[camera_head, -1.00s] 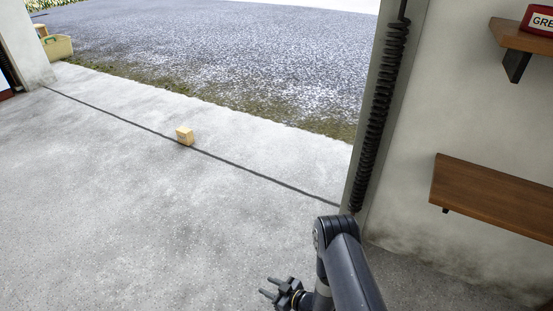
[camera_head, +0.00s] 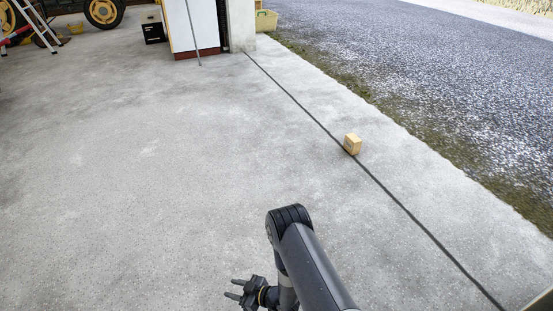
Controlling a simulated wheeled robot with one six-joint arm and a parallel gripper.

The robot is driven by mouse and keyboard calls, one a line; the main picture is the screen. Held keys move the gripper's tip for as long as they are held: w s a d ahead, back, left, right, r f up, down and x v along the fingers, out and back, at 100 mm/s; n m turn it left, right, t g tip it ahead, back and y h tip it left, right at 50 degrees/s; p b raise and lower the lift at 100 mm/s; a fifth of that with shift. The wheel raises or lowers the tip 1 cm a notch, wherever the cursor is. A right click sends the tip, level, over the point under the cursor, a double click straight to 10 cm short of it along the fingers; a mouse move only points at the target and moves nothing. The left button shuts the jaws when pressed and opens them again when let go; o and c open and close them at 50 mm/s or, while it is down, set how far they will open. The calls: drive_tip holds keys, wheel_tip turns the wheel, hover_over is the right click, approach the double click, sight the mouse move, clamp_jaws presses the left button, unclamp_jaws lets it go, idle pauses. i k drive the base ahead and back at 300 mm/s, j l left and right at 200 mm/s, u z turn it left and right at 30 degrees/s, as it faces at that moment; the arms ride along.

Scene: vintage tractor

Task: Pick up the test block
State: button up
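A small tan block (camera_head: 352,144), which I take as the test block, sits on the concrete floor on the dark floor line, right of centre. My gripper (camera_head: 236,289) is at the lower middle of the view, to the left of my arm. Its two fingers point left and stand apart with nothing between them. It is well short of the block, nearer to me and to the left of it. No other part of the block's surroundings hides it.
The concrete floor (camera_head: 130,170) between my arm and the block is clear. Gravel (camera_head: 460,90) lies beyond the floor's right edge. A white cabinet (camera_head: 192,25), a wall post (camera_head: 241,25), a ladder (camera_head: 30,22) and a tractor wheel (camera_head: 104,11) stand at the back.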

sight(353, 144)
drive_tip(key=i+j+z, duration=0.2)
drive_tip(key=i, duration=0.4)
drive_tip(key=i+j+z, duration=0.15)
drive_tip(key=i, duration=0.4)
drive_tip(key=i+l+z, duration=0.2)
drive_tip(key=i+z, duration=0.2)
drive_tip(key=i, duration=0.15)
drive_tip(key=i+l+z, duration=0.1)
drive_tip(key=i+z, duration=0.3)
drive_tip(key=i+j+z, duration=0.15)
drive_tip(key=i+z, duration=0.2)
drive_tip(key=i, duration=0.3)
drive_tip(key=i+j, duration=0.35)
drive_tip(key=j, duration=0.2)
